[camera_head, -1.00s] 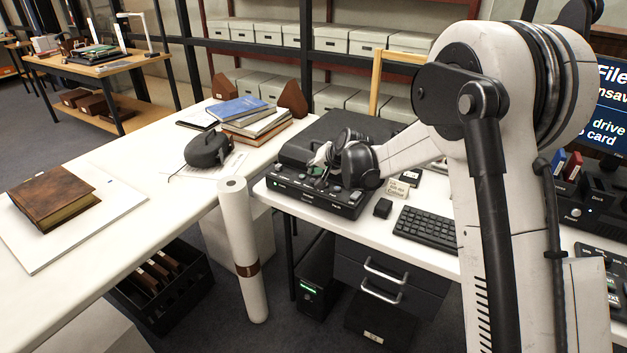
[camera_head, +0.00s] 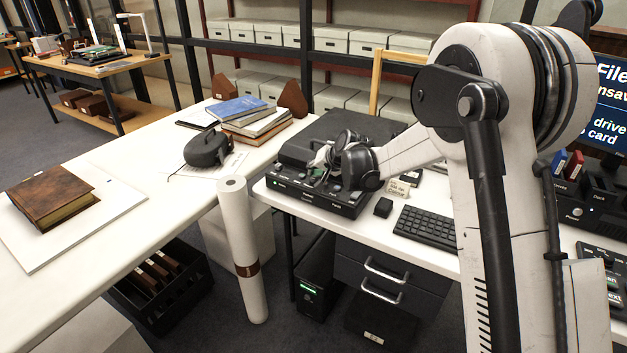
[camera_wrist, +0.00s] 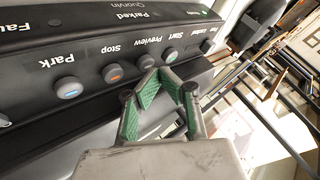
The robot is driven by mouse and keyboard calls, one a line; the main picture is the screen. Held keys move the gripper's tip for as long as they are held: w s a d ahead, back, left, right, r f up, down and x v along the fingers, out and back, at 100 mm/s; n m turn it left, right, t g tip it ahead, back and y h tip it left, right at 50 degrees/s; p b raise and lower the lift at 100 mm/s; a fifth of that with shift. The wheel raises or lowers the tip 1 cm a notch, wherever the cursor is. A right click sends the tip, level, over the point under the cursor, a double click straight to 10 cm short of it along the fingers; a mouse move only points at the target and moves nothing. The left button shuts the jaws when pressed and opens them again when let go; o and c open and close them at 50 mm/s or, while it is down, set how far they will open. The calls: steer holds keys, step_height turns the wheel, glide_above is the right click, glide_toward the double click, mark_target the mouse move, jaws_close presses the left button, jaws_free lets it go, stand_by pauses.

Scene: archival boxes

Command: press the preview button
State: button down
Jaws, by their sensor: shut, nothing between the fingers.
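The black device (camera_head: 310,198) stands on the white desk, with a row of buttons along its front panel. In the wrist view its panel (camera_wrist: 90,45) shows upside-down labels, including Park, Stop, Preview and Start. The preview button (camera_wrist: 146,60) sits between the orange-marked stop button (camera_wrist: 113,73) and the green-marked start button (camera_wrist: 169,54). My gripper (camera_wrist: 160,74) is shut and empty, its green-padded fingertips close by the preview button; whether they touch it I cannot tell. In the head view my gripper (camera_head: 321,160) is over the device's front panel, partly hidden by my wrist.
A small tan sign (camera_head: 398,188), a small black block (camera_head: 383,207) and a keyboard (camera_head: 427,228) lie right of the device. A white roll (camera_head: 239,250) stands upright in front of the desks. Books (camera_head: 256,122) are stacked on the left table.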

mark_target(314, 179)
steer(key=shift+f+b, duration=0.4)
steer(key=shift+f, duration=0.1)
stand_by(0.7)
steer(key=shift+r, duration=0.15)
steer(key=shift+r+p, duration=0.4)
steer(key=shift+r, duration=0.35)
steer(key=shift+r, duration=0.1)
steer(key=shift+r+p, duration=1.15)
steer(key=shift+r, duration=1.25)
